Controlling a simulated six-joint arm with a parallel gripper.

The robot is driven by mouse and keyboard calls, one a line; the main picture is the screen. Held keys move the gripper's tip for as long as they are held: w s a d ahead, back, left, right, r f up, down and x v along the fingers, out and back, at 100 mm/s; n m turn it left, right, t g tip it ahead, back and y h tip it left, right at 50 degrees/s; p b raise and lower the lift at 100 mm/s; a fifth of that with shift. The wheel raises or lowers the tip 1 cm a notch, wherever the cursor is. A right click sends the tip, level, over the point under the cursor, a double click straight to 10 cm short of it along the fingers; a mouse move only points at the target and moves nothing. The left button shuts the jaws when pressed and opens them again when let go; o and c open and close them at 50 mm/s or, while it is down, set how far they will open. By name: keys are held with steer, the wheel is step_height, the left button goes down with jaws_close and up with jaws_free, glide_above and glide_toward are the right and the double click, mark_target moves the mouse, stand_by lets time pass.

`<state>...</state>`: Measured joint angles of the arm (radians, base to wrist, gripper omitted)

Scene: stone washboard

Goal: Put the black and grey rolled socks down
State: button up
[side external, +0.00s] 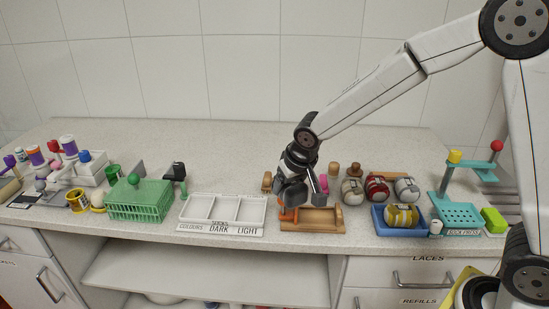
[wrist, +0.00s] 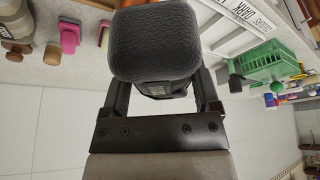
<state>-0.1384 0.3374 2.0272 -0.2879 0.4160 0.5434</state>
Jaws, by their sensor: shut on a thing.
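The black and grey rolled socks (wrist: 155,45) fill the middle of the wrist view as a dark, rounded bundle. My gripper (wrist: 162,95) is shut on them, with a finger on each side. In the side external view my gripper (side external: 303,189) holds the dark bundle above the wooden tray (side external: 318,226), at its left part. I cannot tell whether the bundle touches anything below. A white sorting tray (side external: 265,212) with three compartments, labelled COLOURS, DARK and LIGHT, sits just left of it; its compartments look empty.
A blue tray (side external: 382,229) holds yellow striped rolled socks (side external: 401,216) to the right. Red rolled socks (side external: 376,187) and others stand behind it. A green basket (side external: 139,204) is on the left and a teal stand (side external: 459,212) on the right.

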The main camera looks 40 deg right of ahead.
steer(key=w+a+r+m+g+h, duration=0.1)
steer(key=w+a+r+m+h, duration=0.1)
steer(key=a+m, duration=0.4)
steer(key=shift+w+a+r+m+h, duration=0.15)
steer(key=shift+w+m+h, duration=0.2)
steer(key=shift+m, duration=0.25)
steer(key=shift+w, duration=0.15)
steer(key=w+f, duration=0.2)
steer(key=w, duration=0.2)
steer(key=w+a+f, duration=0.1)
steer(key=w+f, duration=0.2)
steer(key=w, duration=0.1)
steer(key=w+a+f, duration=0.1)
steer(key=w+f, duration=0.2)
steer(key=w, duration=0.1)
steer(key=shift+a+f, duration=0.1)
steer(key=shift+w+a+f, duration=0.1)
steer(key=shift+w+f, duration=0.45)
